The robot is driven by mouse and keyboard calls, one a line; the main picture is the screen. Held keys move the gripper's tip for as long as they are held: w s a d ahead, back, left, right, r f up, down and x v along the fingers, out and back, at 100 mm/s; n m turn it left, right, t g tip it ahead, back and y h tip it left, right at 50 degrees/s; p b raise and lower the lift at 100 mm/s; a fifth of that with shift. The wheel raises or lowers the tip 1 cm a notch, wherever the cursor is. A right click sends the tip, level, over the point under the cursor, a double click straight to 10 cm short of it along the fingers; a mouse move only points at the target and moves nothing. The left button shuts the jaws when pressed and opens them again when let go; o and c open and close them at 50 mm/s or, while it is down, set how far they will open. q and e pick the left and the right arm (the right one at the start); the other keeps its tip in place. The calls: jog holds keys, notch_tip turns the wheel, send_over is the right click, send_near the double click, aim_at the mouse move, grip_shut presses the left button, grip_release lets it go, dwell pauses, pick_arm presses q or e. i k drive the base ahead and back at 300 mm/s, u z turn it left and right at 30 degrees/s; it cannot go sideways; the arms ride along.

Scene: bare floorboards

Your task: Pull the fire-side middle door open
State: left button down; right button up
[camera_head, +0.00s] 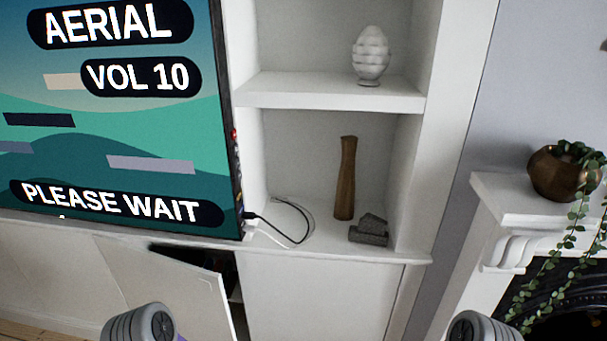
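The white cupboard runs low under the television and shelves. One door (185,288) stands partly open, its right edge swung out from the cupboard front. A dark gap with unclear contents (205,259) shows behind its top edge. To its right, nearer the fireplace, a plain white door (315,295) is shut. Grey rounded parts of my arms show at the bottom edge, one in front of the open door's lower left and one at the right. Neither gripper is in view, so any contact with the door is hidden.
A large television (110,120) stands above the cupboard. Shelves at its right hold a white ornament (370,55), a brown vase (345,180) and a grey block-like object (370,230). The fireplace mantel (520,205) with a potted plant (562,172) juts out at the right.

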aim_at(143, 277)
jog(key=z, duration=0.15)
jog(key=k, duration=0.4)
jog(key=u, duration=1.2)
jog(key=i, duration=1.25)
jog(key=z, duration=0.05)
